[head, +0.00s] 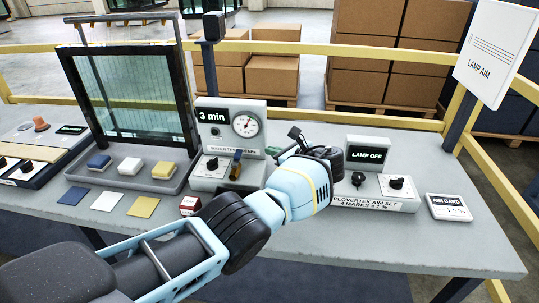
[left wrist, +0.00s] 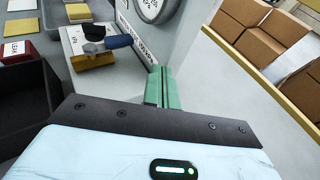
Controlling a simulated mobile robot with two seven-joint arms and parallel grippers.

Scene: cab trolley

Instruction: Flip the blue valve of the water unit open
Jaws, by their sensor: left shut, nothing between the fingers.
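The water unit (head: 231,117) stands mid-table, with a round gauge and a display reading "3 min". Its blue valve (head: 238,156) sits on the lower front box, above a brass-coloured part. In the left wrist view the blue valve handle (left wrist: 119,41) shows at the upper left, beside a dark knob, with the gauge's edge above. My left gripper (head: 288,147) is just right of the unit, apart from the valve. Its green fingers (left wrist: 158,87) are shut and empty, beside the unit's side wall in the wrist view. My right gripper is not in view.
A tray (head: 118,184) with sponges and a glass frame is at left. A yellow rail (head: 400,116) runs behind the table.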

